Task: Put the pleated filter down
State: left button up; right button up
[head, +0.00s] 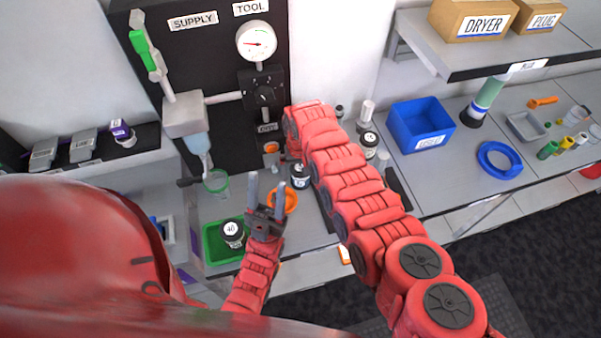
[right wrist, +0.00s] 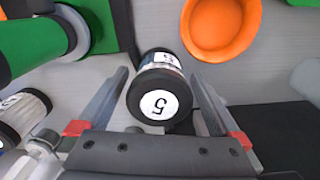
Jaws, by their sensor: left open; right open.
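A black-capped cylinder marked 5 (right wrist: 158,100) stands between the fingers of my right gripper (right wrist: 160,92) in the right wrist view. The fingers are open on both sides of it, and most of its body is hidden under the cap. It appears to be the black-capped cylinder (head: 300,177) beside the orange dish (head: 290,203) in the head view. Pleats cannot be made out on it. In the head view my right arm hides its gripper. My left gripper (head: 266,196) is open and empty, fingers up, in front of the orange dish.
A green tray (head: 213,252) holds a black-capped jar marked 40 (head: 232,230). A clear green-rimmed cup (head: 217,183) stands behind it. Another black-capped jar (head: 369,140) stands right of my right arm. A blue bin (head: 420,125) and blue ring (head: 500,160) lie further right.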

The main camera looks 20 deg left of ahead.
jog(key=c, duration=1.5)
jog(key=shift+w+r, duration=0.1)
jog(key=shift+r, duration=0.05)
